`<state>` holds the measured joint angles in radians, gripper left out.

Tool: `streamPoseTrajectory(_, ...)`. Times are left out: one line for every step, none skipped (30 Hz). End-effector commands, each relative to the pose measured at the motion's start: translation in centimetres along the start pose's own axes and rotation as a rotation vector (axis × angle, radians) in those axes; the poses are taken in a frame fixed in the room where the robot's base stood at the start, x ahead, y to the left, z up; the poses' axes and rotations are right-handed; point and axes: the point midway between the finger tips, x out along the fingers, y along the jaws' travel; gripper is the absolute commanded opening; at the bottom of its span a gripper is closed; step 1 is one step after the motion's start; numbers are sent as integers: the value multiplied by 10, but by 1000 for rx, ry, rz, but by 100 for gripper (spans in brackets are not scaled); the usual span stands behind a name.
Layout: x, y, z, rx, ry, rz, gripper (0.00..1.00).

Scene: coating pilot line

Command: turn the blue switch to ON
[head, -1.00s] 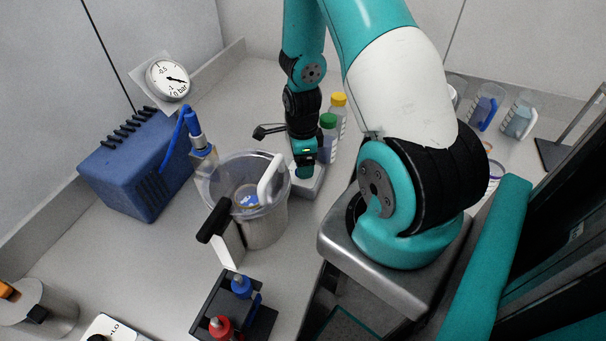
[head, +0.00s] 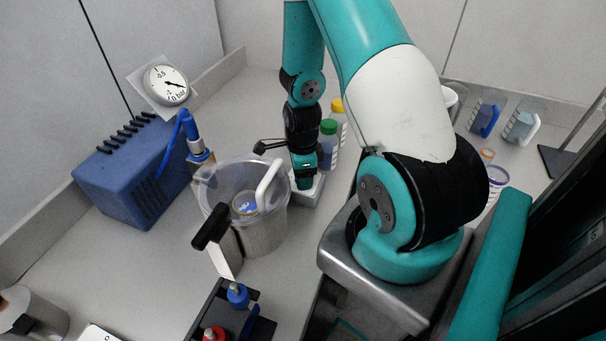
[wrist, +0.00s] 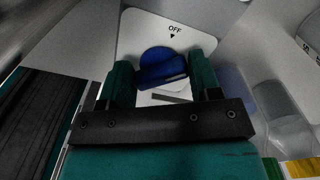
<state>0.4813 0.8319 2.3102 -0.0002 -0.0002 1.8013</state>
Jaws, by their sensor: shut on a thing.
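The blue switch (wrist: 162,66) is a round knob on a white panel (wrist: 190,38), seen in the wrist view. The word OFF and a small black mark stand on the panel beyond the knob. My gripper (wrist: 163,80) has one finger on each side of the knob and is shut on it. The near part of the panel is hidden by my gripper. In the head view my gripper (head: 305,182) points down at a pale box (head: 308,194) on the bench, and the knob is hidden there.
Bottles with green (head: 328,127) and yellow (head: 337,105) caps stand just behind my gripper. A clear pitcher (head: 212,185) with a white handle stands to the left. A blue ribbed box (head: 125,175) and a gauge (head: 166,85) are farther left.

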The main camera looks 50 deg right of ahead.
Motion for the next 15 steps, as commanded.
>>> streamPoseTrajectory(0, 0, 0, 0, 0, -1, 27)
streamPoseTrajectory(0, 0, 0, 0, 0, -1, 27)
streamPoseTrajectory(0, 0, 0, 0, 0, -1, 27)
streamPoseTrajectory(0, 0, 0, 0, 0, -1, 27)
streamPoseTrajectory(0, 0, 0, 2, 0, -1, 27)
streamPoseTrajectory(0, 0, 0, 12, 0, -1, 27)
streamPoseTrajectory(0, 0, 0, 29, 0, -1, 27)
streamPoseTrajectory(0, 0, 0, 56, 0, -1, 27)
streamPoseTrajectory(0, 0, 0, 106, 0, -1, 27)
streamPoseTrajectory(0, 0, 0, 153, 0, -1, 27)
streamPoseTrajectory(0, 0, 0, 204, 0, -1, 27)
streamPoseTrajectory(0, 0, 0, 276, 0, -1, 27)
streamPoseTrajectory(0, 0, 0, 327, 0, -1, 27)
streamPoseTrajectory(0, 0, 0, 379, 0, -1, 27)
streamPoseTrajectory(0, 0, 0, 448, 0, -2, 27)
